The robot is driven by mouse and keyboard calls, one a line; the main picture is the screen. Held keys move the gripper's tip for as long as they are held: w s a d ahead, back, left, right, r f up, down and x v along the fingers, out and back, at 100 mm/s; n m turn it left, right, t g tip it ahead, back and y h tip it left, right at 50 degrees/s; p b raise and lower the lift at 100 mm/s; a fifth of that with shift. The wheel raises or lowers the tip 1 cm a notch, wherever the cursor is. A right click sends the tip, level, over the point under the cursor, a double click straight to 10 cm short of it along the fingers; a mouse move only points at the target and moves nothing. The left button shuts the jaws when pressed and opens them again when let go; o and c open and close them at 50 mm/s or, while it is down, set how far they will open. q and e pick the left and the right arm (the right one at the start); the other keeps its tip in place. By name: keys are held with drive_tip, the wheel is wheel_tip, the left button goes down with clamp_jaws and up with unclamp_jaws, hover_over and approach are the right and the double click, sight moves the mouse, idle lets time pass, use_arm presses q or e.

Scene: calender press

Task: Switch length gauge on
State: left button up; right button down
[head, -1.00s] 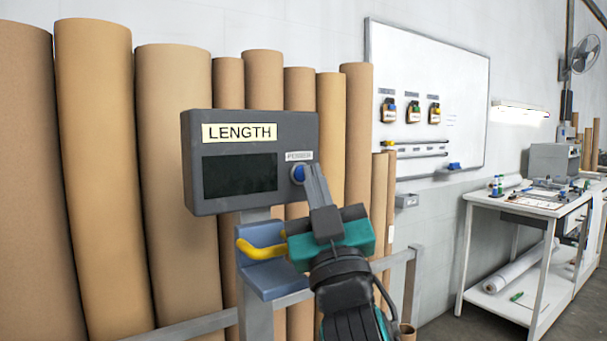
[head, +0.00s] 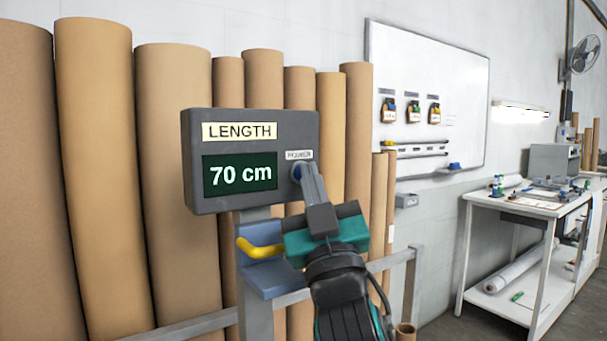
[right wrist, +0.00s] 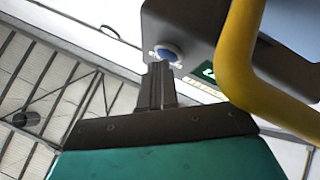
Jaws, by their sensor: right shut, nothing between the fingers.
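The length gauge (head: 300,128) is a dark grey box on a post, with a LENGTH label. Its display (head: 240,176) is lit and reads 70 cm. The blue POWER button (head: 296,172) at its right side is mostly hidden behind my fingers. My right gripper (head: 303,170) is shut and empty, its fingertips at the button and seemingly touching it. In the right wrist view the shut fingers (right wrist: 158,68) reach the blue button (right wrist: 167,52) on the gauge's face. My left gripper is not in view.
A yellow hook (head: 260,249) on a blue bracket (head: 272,277) sits just below the gauge, close to my gripper. Tall brown rolls (head: 95,180) stand behind it. A grey rail (head: 180,329) runs below. A white workbench (head: 530,207) stands at right.

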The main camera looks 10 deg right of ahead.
drive_tip(key=shift+s, duration=0.1)
idle(0.3)
drive_tip(key=shift+s+d, duration=0.15)
drive_tip(key=shift+s, duration=0.15)
drive_tip(key=s, duration=0.2)
drive_tip(key=s+d+p, duration=0.1)
drive_tip(key=s+d, duration=0.1)
drive_tip(key=s, duration=0.1)
drive_tip(key=shift+s+p, duration=0.3)
drive_tip(key=shift+p, duration=0.1)
drive_tip(key=shift+f, duration=0.1)
